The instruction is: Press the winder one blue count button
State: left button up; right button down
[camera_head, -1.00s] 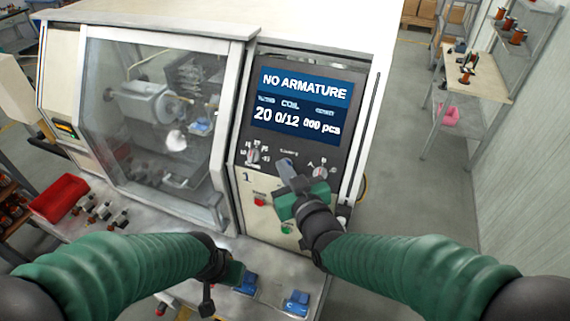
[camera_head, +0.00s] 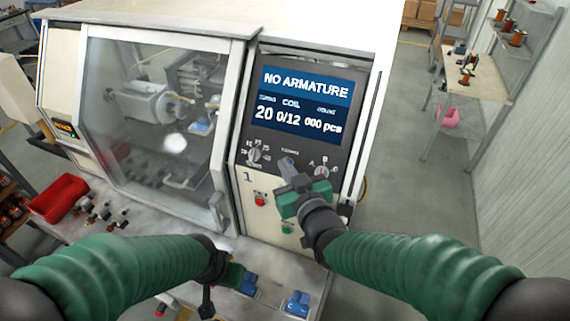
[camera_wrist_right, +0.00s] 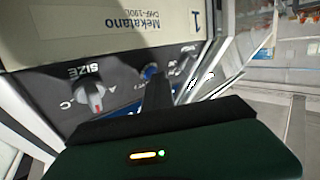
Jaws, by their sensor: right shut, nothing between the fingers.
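Winder one (camera_head: 245,178) is the machine with the numeral 1 on its cream front. Its screen (camera_head: 302,100) reads NO ARMATURE, with turns 20, coil 0/12 and count 000 pcs. My right gripper (camera_head: 287,164) is shut and empty, its fingertips at the dark panel between the two selector knobs. In the right wrist view, a small blue button (camera_wrist_right: 150,72) shows at the tip of the dark fingers (camera_wrist_right: 157,90). I cannot tell whether they touch.
A red button (camera_head: 260,199) and a green button (camera_head: 288,228) sit below the panel. Knobs (camera_head: 254,155) and (camera_head: 322,172) flank my right gripper. Blue parts (camera_head: 297,303) and a red bin (camera_head: 60,197) lie on the bench. The aisle at right is clear.

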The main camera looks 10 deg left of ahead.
jog(key=shift+s+r, duration=0.15)
jog(key=shift+s, duration=0.05)
jog(key=s+r+p, duration=0.1)
jog(key=s+r, duration=0.2)
jog(key=s, duration=0.2)
jog(key=shift+a+r, duration=0.3)
jog(key=shift+a, duration=0.15)
jog(key=shift+w+f, duration=0.1)
